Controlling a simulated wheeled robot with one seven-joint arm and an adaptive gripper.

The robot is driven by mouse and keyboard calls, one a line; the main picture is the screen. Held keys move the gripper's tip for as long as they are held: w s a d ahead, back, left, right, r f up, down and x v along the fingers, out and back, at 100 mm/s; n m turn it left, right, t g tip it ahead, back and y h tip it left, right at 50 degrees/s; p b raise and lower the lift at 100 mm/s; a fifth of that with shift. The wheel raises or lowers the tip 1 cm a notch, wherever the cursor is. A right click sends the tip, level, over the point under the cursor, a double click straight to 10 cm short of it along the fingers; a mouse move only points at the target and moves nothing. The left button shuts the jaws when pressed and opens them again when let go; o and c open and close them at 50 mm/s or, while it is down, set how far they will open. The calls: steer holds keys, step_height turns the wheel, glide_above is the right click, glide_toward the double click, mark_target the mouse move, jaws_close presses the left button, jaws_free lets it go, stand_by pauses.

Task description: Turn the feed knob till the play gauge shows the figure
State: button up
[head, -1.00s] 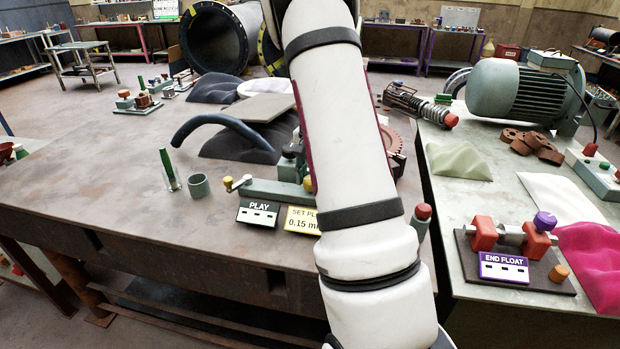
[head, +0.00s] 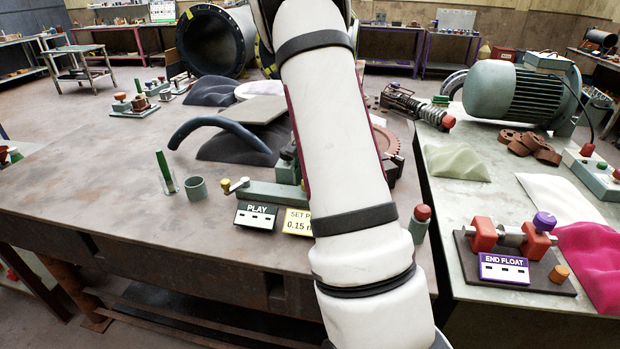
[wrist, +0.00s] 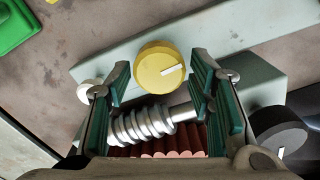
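In the wrist view a yellow round knob (wrist: 160,66) with a white pointer line sits on a pale grey-green block. My gripper (wrist: 158,68) is open, with one finger on each side of the knob and gaps between. No label shows on this knob. A ribbed metal worm shaft (wrist: 150,122) lies below it. In the head view the play gauge (head: 256,215) is a dark plate reading PLAY with only dashes in its windows. The yellow set card (head: 298,222) shows "0.15 m", its right part hidden by my arm, which also hides my gripper.
A red-topped cylinder (head: 420,222) is close right of my arm. The bench's front left is clear.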

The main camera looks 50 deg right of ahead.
stand_by(0.3)
step_height(320, 180, up, 12)
stand_by(0.5)
stand_by(0.4)
